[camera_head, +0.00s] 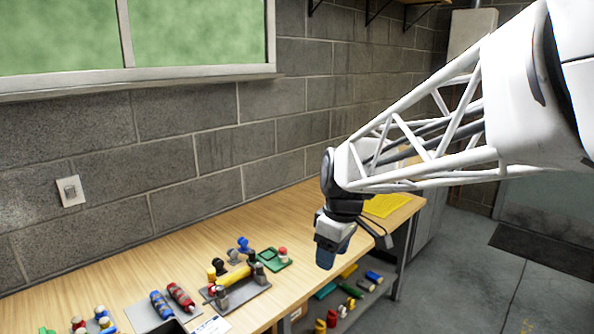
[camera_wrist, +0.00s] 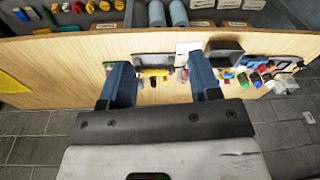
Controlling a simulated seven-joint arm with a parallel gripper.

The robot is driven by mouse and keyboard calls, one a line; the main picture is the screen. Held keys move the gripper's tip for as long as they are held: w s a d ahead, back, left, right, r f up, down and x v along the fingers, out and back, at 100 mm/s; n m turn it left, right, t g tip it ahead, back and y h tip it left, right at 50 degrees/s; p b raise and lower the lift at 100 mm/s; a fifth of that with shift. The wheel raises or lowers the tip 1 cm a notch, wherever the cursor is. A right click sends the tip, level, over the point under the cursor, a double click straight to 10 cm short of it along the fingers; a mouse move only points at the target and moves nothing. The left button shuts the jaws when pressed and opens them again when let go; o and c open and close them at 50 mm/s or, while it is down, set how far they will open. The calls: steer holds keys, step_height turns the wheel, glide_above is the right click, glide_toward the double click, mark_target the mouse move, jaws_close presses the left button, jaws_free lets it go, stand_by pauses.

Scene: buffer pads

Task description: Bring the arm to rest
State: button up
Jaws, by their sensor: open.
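My gripper (camera_head: 330,252) hangs at the end of my white lattice arm, above the right part of the wooden table (camera_head: 130,283). In the wrist view my gripper (camera_wrist: 163,88) has its two blue fingers wide apart. Nothing is held between them. The tabletop with its small objects shows beyond the fingers, well below them.
A yellow bar on a grey fixture (camera_head: 235,283), red and blue cylinders (camera_head: 181,296) and a green pad (camera_head: 272,259) stand on the table. A yellow sheet (camera_head: 386,205) lies at the right end. A lower shelf holds coloured parts (camera_head: 351,290). Open floor lies right.

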steer(key=s+d+f+m+t, duration=0.1)
steer(key=s+d+m, duration=0.4)
steer(key=s, duration=0.6)
steer(key=s+d+m+t+h, duration=0.1)
steer(key=s+d+m, duration=0.5)
steer(key=s, duration=0.5)
steer(key=shift+s+f+h, duration=0.2)
steer(key=shift+f+h, duration=0.1)
steer(key=shift+f, duration=0.1)
steer(key=shift+w, duration=0.1)
